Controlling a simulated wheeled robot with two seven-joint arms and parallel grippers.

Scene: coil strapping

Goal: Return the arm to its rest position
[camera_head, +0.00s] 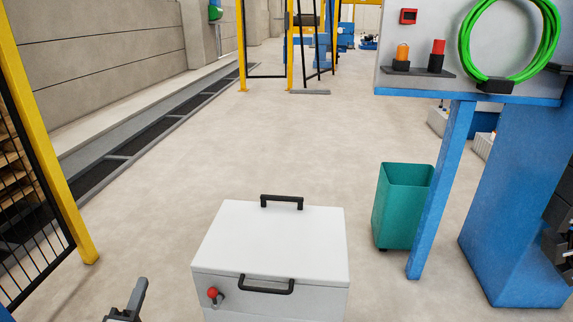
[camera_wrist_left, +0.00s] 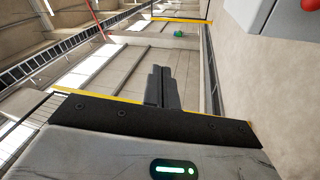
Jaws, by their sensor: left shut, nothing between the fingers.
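My left gripper (camera_head: 136,297) shows at the bottom left of the head view, in front of the floor and left of a white box. Only its dark fingers and a bit of its mount are in that view. In the left wrist view my left gripper (camera_wrist_left: 163,87) has its two dark fingers together, with nothing between them. It is in free air, apart from any object. The rest of the left arm is out of sight.
The white box (camera_head: 270,240) with black handles and a red-tipped knob stands at the bottom middle. A teal bin (camera_head: 400,210) and a blue-framed station (camera_head: 510,220) are at the right. A yellow-posted mesh fence (camera_head: 45,140) is at the left. The middle floor is clear.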

